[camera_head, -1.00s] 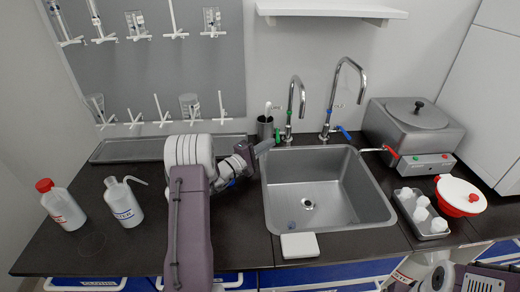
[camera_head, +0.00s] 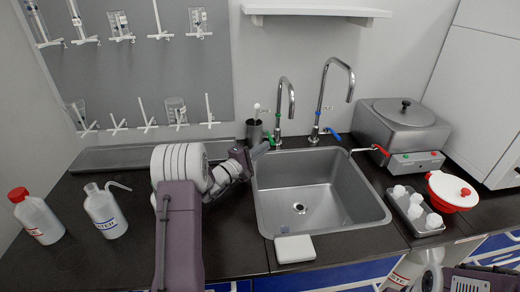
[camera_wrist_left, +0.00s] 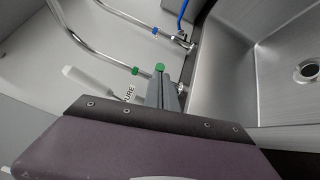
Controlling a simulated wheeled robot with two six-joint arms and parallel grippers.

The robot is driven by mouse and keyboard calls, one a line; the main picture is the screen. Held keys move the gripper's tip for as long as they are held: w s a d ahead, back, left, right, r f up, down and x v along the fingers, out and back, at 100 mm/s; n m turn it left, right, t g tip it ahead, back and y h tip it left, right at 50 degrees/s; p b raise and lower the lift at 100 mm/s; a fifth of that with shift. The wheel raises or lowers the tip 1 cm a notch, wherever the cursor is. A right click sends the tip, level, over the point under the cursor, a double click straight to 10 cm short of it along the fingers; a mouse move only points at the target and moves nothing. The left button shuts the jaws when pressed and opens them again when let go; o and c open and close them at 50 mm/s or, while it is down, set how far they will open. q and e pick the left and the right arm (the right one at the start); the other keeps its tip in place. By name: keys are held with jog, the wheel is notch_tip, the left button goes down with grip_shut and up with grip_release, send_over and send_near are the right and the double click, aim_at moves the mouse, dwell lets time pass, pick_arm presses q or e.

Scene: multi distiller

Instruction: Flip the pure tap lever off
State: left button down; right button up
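The pure tap (camera_head: 290,98) is the left, smaller chrome tap with green marks behind the sink. Its green lever (camera_head: 270,138) sits low at its base, beside my left fingertips; a green tip (camera_wrist_left: 159,68) shows in the left wrist view right at the finger ends, near a "PURE" label. My left gripper (camera_head: 261,150) is at the sink's back-left corner. Its fingers (camera_wrist_left: 163,92) look closed together, with nothing visible held between them. Whether they touch the lever is unclear. My right gripper is out of view; only part of that arm shows at bottom right.
A taller tap (camera_head: 322,95) with a blue lever (camera_head: 333,133) stands to the right. A cup (camera_head: 254,132) with a white-handled tool stands close left of the pure tap. The sink (camera_head: 300,190) is open in front. A metal distiller (camera_head: 395,135) stands right, bottles (camera_head: 104,212) left.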

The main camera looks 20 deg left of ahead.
pick_arm(q)
jog(key=shift+d+r, duration=0.15)
jog(key=shift+d, duration=0.3)
jog(key=s+d+r, duration=0.1)
jog(key=d+r, duration=0.9)
jog(key=shift+d+r, duration=0.35)
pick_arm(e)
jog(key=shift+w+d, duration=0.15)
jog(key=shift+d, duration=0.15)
